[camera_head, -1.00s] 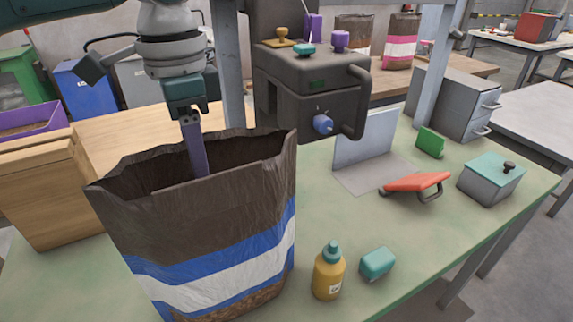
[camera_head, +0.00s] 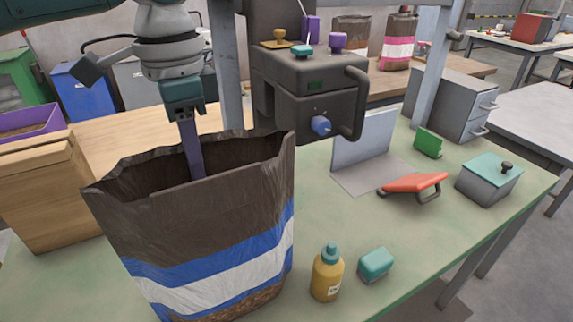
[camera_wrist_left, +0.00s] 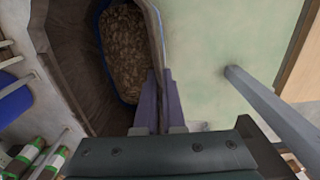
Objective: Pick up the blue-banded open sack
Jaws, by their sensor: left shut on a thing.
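The blue-banded open sack (camera_head: 200,225) is large and brown with blue and white bands. It stands upright with its mouth open at the front left of the green table, its lowest part at the picture's bottom edge. My left gripper (camera_head: 194,172) comes down from above, with a purple finger inside the mouth at the far wall. In the left wrist view, the gripper (camera_wrist_left: 160,78) is shut on the sack's rim, one finger on each side of the wall. Brown pellets (camera_wrist_left: 125,50) show inside the sack (camera_wrist_left: 75,90). My right gripper is not in view.
On the green table (camera_head: 330,222), a yellow bottle (camera_head: 326,276) and teal block (camera_head: 376,264) stand right of the sack. A wooden box (camera_head: 45,195) is close on its left. A dark machine (camera_head: 300,95) and grey post (camera_head: 226,65) stand behind.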

